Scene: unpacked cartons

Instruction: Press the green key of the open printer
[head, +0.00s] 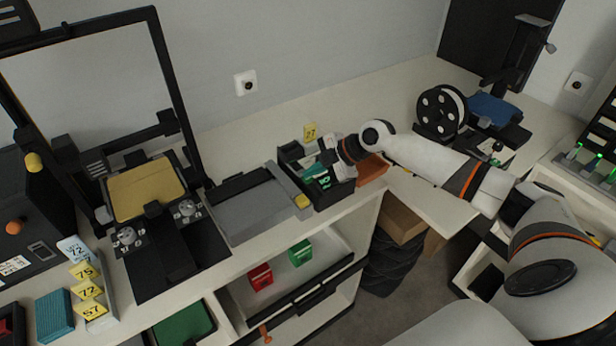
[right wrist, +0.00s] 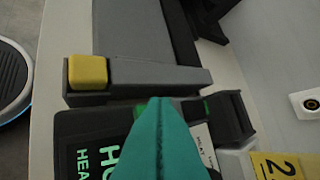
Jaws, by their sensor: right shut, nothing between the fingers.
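The open-frame printer (head: 150,190), with a black frame and a gold bed, stands at the left of the bench in the head view. I cannot make out a green key on it. My right gripper (head: 318,170) is shut and empty, well to the printer's right, over a black box (head: 333,194) with green lettering. In the right wrist view its teal fingers (right wrist: 160,105) meet above that box (right wrist: 85,145) and cover part of its lettering. A small green patch (right wrist: 193,110) shows just beside the fingertips; I cannot tell what it is. My left gripper is not in view.
A grey flat device (head: 250,208) with a yellow key (right wrist: 87,72) lies between printer and black box. A filament spool (head: 441,112) and another machine stand at the right. Yellow number cards (head: 86,290) stand at the front left.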

